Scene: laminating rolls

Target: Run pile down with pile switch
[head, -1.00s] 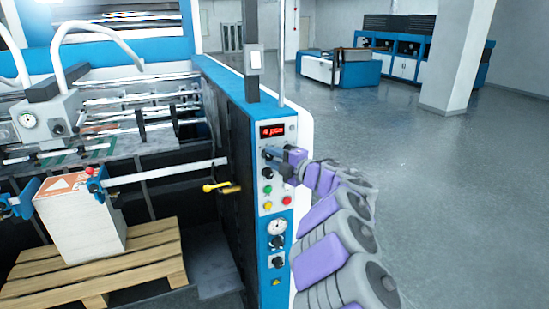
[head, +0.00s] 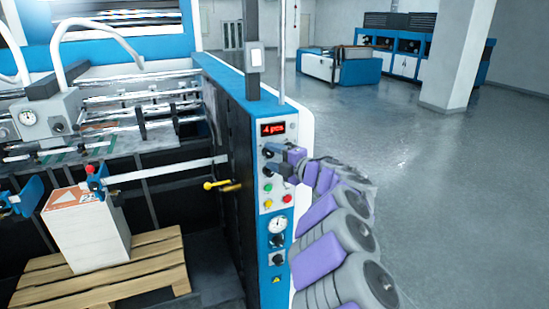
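The control panel (head: 266,208) is on the blue end post of the machine. My gripper (head: 275,160) is at the panel's upper part, just below the red-lit display (head: 272,129). Dark round knobs or switches are there, partly hidden by the gripper; I cannot tell which one it touches or whether its fingers are closed. The paper pile (head: 88,235) is a tall white stack with an orange-marked top sheet. It stands on a wooden pallet (head: 150,262) at lower left, inside the machine's feed bay.
Below the gripper are green, yellow and red buttons (head: 287,199), a gauge (head: 277,225) and another knob. A yellow lever (head: 218,185) sticks out left of the panel. Open floor (head: 420,190) lies to the right; a blue-and-white machine (head: 340,66) stands far back.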

